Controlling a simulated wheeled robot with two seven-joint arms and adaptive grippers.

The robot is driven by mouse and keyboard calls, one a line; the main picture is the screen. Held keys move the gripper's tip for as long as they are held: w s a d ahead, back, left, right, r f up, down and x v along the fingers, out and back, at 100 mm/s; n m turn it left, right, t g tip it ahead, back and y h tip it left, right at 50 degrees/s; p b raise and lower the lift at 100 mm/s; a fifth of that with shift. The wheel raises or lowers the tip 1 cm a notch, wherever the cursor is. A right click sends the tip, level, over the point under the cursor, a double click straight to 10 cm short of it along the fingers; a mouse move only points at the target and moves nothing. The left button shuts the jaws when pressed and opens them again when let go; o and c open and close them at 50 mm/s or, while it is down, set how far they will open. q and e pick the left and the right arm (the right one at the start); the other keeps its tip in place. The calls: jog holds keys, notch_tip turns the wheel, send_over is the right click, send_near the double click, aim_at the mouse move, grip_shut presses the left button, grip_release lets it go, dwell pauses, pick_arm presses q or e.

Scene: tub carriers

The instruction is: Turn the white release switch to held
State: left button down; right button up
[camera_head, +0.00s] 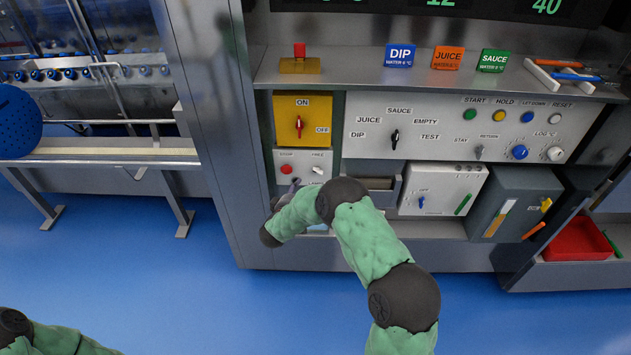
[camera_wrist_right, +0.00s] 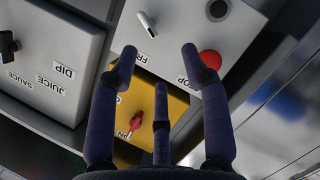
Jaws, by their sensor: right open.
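The white release switch (camera_head: 318,170) is on the small grey panel under the yellow ON/OFF plate, below a label reading FREE. In the right wrist view the switch (camera_wrist_right: 147,20) lies near the top, beyond the fingertips, its handle slanted. My right gripper (camera_wrist_right: 158,57) is open and empty, its fingers spread toward the panel and apart from the switch. In the head view the right gripper (camera_head: 294,188) is small and partly hidden by my wrist, low at the panel's left. My left gripper is out of view; only part of that arm shows at bottom left.
A red STOP button (camera_head: 286,170) sits just left of the switch. The yellow plate (camera_head: 302,120) with a red switch is above. A larger panel with a black selector (camera_head: 394,139) stands to the right. A shelf (camera_head: 430,83) with signs juts out above.

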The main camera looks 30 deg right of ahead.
aim_at(317, 171)
jog(key=shift+h, duration=0.4)
jog(key=b+x, duration=0.1)
jog(key=x, duration=0.2)
jog(key=b+x, duration=0.1)
jog(key=x, duration=0.2)
jog(key=b+x, duration=0.1)
jog(key=x, duration=0.2)
jog(key=shift+s+d+r+b, duration=0.3)
jog(key=shift+d+r, duration=0.05)
jog(key=shift+d, duration=0.1)
jog(key=shift+x, duration=0.9)
jog(key=shift+r, duration=0.1)
grip_shut()
